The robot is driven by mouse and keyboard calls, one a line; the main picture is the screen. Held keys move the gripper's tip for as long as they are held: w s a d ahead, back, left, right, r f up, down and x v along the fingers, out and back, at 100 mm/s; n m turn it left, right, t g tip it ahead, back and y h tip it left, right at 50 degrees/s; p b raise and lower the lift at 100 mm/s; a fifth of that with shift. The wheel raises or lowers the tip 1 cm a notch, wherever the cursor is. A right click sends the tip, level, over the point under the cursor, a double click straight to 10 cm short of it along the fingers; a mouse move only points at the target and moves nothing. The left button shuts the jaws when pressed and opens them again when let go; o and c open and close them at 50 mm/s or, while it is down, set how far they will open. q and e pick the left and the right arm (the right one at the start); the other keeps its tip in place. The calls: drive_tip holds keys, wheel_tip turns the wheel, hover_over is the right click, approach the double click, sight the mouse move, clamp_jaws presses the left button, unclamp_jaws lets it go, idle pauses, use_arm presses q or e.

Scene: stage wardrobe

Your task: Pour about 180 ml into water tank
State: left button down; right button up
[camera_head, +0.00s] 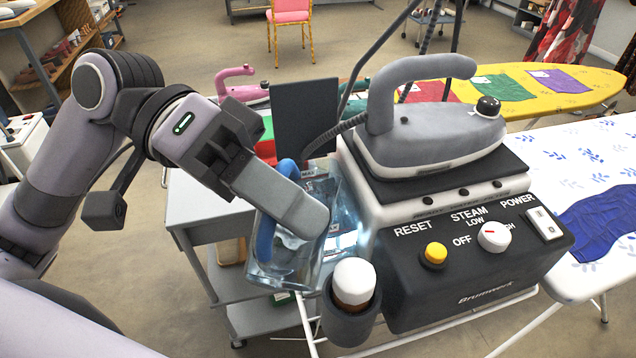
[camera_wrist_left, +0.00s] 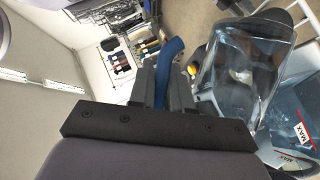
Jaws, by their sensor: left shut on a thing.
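My left gripper (camera_head: 308,218) is shut on the blue handle (camera_head: 265,238) of a clear jug (camera_head: 282,268). The jug is beside the water tank, left of the steam station, and partly hidden by the gripper. The left wrist view shows the handle (camera_wrist_left: 172,52) between my fingers (camera_wrist_left: 163,85) and the clear jug (camera_wrist_left: 236,70) right of them. The water tank (camera_head: 348,212) is clear and bluish, set against the station's left side. Its wall with a red-lined MAX mark shows in the left wrist view (camera_wrist_left: 292,128). The jug's tilt, any stream and the water levels are unclear.
The steam station (camera_head: 440,290) with a grey iron (camera_head: 425,130) on top stands right of the tank. A white-capped bottle (camera_head: 353,283) sits in a dark holder in front. A grey cart (camera_head: 195,208) is at the left, and a patterned ironing board (camera_head: 600,155) at the right.

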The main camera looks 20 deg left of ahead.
use_arm(q)
drive_tip(key=shift+w+n+g, duration=0.3)
drive_tip(key=shift+w+n, duration=0.2)
idle(1.1)
drive_tip(key=shift+w+r+n+g+p, duration=0.3)
drive_tip(key=shift+w+r+n+p, duration=0.1)
drive_tip(key=shift+w+r+p, duration=0.1)
idle(1.0)
drive_tip(key=shift+s+f+m+b, duration=0.5)
drive_tip(key=shift+s+f+b, duration=0.15)
drive_tip(key=shift+f+b, duration=0.25)
drive_tip(key=shift+s+d+r+m+t, duration=0.1)
drive_tip(key=shift+s+r+m+t, duration=0.1)
drive_tip(key=shift+s+m+t, duration=1)
drive_tip(key=shift+s+m, duration=0.25)
drive_tip(key=shift+m, duration=0.05)
drive_tip(key=shift+f+t+y, duration=0.1)
drive_tip(key=shift+t+y, duration=0.2)
